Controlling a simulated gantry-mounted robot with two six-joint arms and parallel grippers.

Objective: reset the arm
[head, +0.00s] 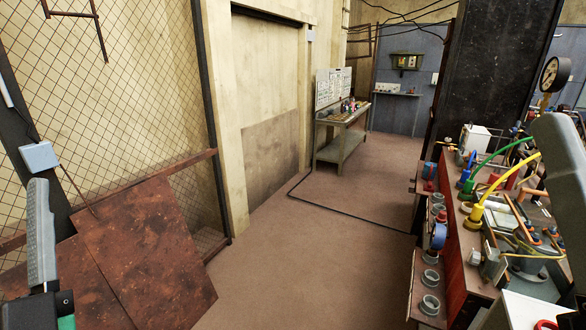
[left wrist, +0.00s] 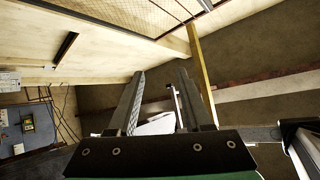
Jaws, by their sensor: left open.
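My left gripper (head: 40,190) is at the lower left edge of the head view, its grey finger pointing up and a black and green base below it. In the left wrist view, my left gripper (left wrist: 160,76) shows two separated fingers with nothing held between them. A grey part of my right arm or gripper reaches in at the right edge of the head view, over the pipe bench. Its jaws cannot be made out.
A bench (head: 452,265) crowded with pipes, hoses and a gauge (head: 549,74) stands at the right. Rusty sheets (head: 150,245) lean against a mesh fence (head: 120,90) at the left. A worktable (head: 342,145) stands farther back.

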